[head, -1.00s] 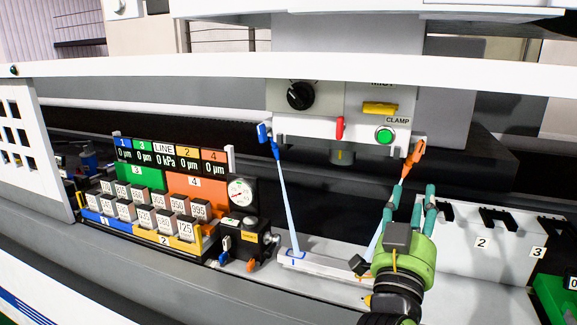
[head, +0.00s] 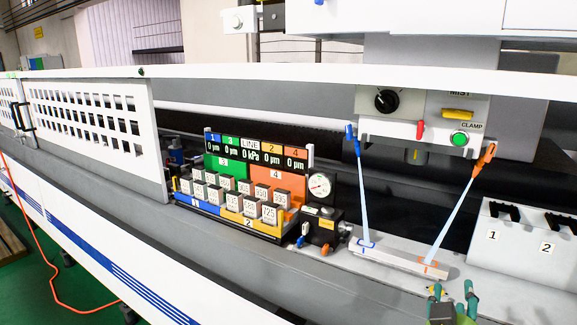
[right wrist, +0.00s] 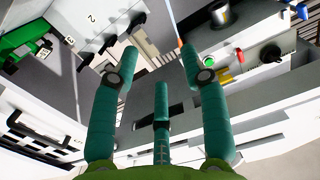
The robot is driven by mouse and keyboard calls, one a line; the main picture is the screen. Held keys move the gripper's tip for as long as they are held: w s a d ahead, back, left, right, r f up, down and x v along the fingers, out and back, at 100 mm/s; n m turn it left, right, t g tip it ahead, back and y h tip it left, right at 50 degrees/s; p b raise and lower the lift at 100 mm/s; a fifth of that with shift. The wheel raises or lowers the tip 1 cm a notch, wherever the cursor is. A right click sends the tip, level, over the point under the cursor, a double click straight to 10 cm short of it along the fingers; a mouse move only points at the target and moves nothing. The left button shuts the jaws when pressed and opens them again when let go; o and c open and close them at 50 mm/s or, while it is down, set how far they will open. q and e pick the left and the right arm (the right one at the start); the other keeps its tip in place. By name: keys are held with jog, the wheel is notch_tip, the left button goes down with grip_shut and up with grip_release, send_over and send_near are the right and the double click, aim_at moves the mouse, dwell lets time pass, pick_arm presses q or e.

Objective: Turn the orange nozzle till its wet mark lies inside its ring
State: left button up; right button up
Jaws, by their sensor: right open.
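The orange nozzle (head: 487,155) hangs at the right under the machine head. Its pale jet slants down left to the workpiece bar (head: 398,261). The jet's foot meets the orange ring (head: 429,266) near the bar's right end; the wet mark appears to lie inside, though it is small. The blue nozzle (head: 350,132) sends its jet to the blue ring (head: 366,244). My right gripper (head: 453,291) is low at the bottom edge, below and apart from the orange nozzle. Its teal fingers (right wrist: 162,62) are open and empty in the right wrist view. My left gripper is out of view.
A numbered rack (head: 525,235) stands right. A block holder with displays (head: 240,190) and a gauge (head: 319,186) stand left of the bar. A white rail crosses above.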

jog(key=s+a+f+n+g+y, duration=0.2)
jog(key=s+f, duration=0.1)
jog(key=f, duration=0.5)
jog(key=s+a+f+n+g+y, duration=0.1)
jog(key=s+f+n+g+y, duration=0.2)
jog(key=f, duration=0.5)
jog(key=s+a+f+n+g+y, duration=0.1)
jog(key=s+a+f+g+y, duration=0.15)
jog(key=s+f, duration=0.45)
jog(key=s+a+f+n+g+y, duration=0.1)
jog(key=s+a+f+n+g, duration=0.25)
jog(key=s, duration=0.55)
jog(key=s+f+m+g, duration=0.1)
jog(key=s+f+g, duration=0.15)
jog(key=f, duration=2.35)
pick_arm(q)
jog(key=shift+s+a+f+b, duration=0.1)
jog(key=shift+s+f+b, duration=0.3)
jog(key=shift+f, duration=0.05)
pick_arm(e)
jog(key=s+d+f, duration=0.2)
jog(key=s+f, duration=1.2)
jog(key=s, duration=0.2)
jog(key=shift+d, duration=0.25)
